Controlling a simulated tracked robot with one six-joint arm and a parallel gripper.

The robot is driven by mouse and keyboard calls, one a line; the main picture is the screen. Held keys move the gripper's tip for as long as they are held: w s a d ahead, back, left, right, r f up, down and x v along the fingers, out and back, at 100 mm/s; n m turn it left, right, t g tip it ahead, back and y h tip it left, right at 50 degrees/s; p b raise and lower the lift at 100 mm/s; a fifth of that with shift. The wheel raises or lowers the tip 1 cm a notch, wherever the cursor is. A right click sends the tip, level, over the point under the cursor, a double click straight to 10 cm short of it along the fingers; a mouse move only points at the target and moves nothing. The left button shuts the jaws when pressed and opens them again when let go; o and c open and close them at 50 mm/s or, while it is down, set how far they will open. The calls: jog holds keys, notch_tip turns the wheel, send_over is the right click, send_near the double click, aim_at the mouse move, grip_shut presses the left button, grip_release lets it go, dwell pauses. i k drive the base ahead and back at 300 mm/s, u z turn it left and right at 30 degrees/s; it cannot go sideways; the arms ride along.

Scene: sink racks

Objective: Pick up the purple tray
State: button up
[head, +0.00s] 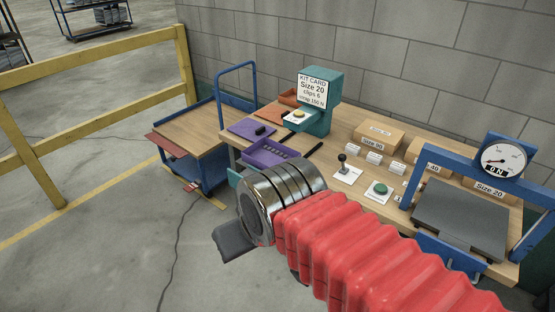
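The purple tray (249,158) lies on the left part of the wooden workbench (340,132), near its front edge. It has raised walls and small pieces in it, too small to make out. My gripper (232,241) is in front of the bench and nearer to the camera, below the tray in the picture and apart from it. Only a dark grey part of it shows beyond my metal wrist. The wrist hides the rest, so its opening is not visible.
A purple mat (240,127) with a black object lies behind the tray. A teal kit-card stand (322,112) is to its right. A blue cart (190,130) is left.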

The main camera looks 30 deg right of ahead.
aim_at(266, 153)
jog(key=u, duration=0.05)
jog(key=i, duration=1)
jog(key=z, duration=0.05)
